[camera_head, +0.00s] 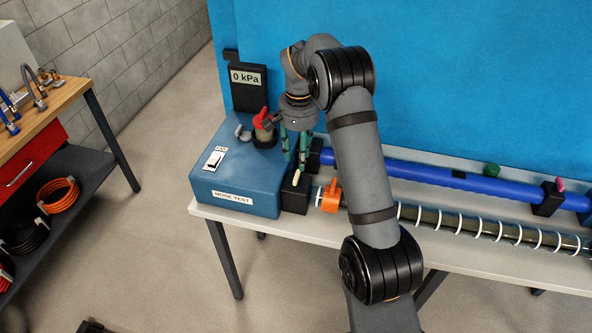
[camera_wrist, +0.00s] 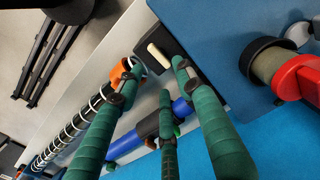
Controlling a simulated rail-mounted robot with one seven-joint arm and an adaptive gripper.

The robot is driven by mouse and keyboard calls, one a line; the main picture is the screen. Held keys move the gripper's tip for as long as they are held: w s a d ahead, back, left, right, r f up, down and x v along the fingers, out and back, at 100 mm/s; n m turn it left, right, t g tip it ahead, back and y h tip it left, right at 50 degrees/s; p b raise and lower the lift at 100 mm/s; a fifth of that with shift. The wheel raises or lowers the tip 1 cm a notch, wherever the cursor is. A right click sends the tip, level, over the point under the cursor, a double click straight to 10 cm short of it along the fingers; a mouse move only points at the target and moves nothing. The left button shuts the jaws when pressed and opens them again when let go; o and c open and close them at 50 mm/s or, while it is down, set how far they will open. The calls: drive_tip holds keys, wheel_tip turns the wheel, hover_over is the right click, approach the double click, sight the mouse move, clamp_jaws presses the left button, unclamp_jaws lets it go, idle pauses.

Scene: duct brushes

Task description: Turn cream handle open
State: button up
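The cream handle (camera_head: 300,181) is a short lever on a black block (camera_head: 294,198) at the right side of the blue hose-test box. It also shows in the wrist view (camera_wrist: 159,55), lying slanted on the block. My gripper (camera_head: 296,153) has green fingers pointing down, just above and behind the handle in the head view. In the wrist view the fingers (camera_wrist: 158,78) are spread around the handle's area with a gap between them, and nothing is held. I cannot tell whether any finger touches the handle.
A red handle (camera_head: 264,120) stands on the hose-test box (camera_head: 236,170), near a grey lever. An orange clamp (camera_head: 331,197) and a ribbed hose (camera_head: 455,222) lie right of the block. A blue pipe (camera_head: 430,176) runs behind. The gauge (camera_head: 246,80) reads 0 kPa.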

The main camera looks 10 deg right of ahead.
sight(299, 173)
wheel_tip(299, 173, down, 6)
drive_tip(key=shift+d+r+p, duration=0.15)
drive_tip(key=shift+r+p, duration=0.1)
drive_tip(key=shift+p, duration=0.25)
drive_tip(key=shift+f, duration=0.6)
drive_tip(key=shift+c, duration=1)
clamp_jaws()
